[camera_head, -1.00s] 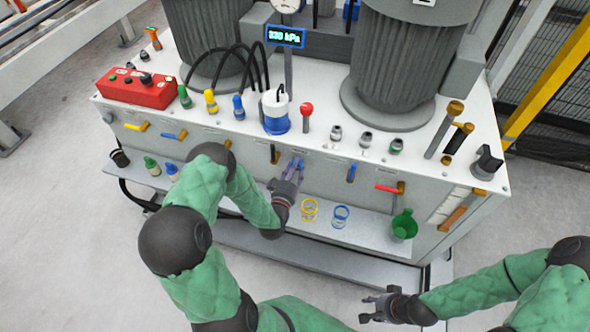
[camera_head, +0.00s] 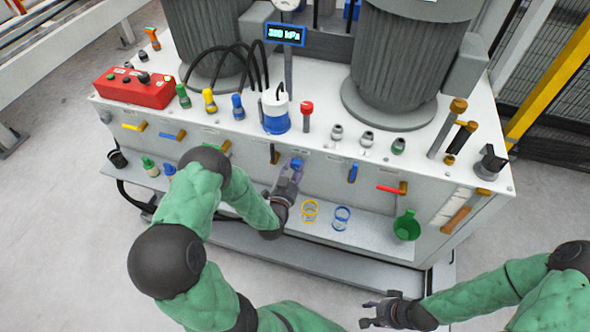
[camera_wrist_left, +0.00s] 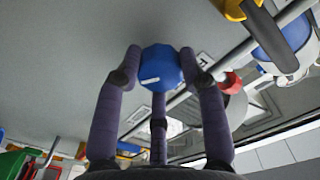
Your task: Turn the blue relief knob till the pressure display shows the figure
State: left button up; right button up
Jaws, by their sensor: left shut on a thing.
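The blue relief knob (camera_wrist_left: 161,67) is a faceted blue knob with a white mark, on the front panel of the cabinet. In the head view the knob (camera_head: 297,163) shows small at my left gripper's tips. My left gripper (camera_head: 292,168) is shut on it; in the wrist view its fingers (camera_wrist_left: 160,75) lie around the knob's sides. The pressure display (camera_head: 285,34) is a blue-framed screen on a post above the bench; its digits are blurred and look like 300 or 380 kPa. My right gripper (camera_head: 370,312) is open and empty, low and away from the bench.
Several coloured valve levers line the panel, including a red one (camera_head: 388,188) and a blue one (camera_head: 352,173) right of the knob. The floor in front is clear.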

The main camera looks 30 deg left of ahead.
pick_arm(q)
jog(key=shift+f+m, duration=0.1)
jog(key=shift+m, duration=0.7)
jog(key=o, duration=1.1)
jog(key=shift+o, duration=0.2)
jog(key=v, duration=1.2)
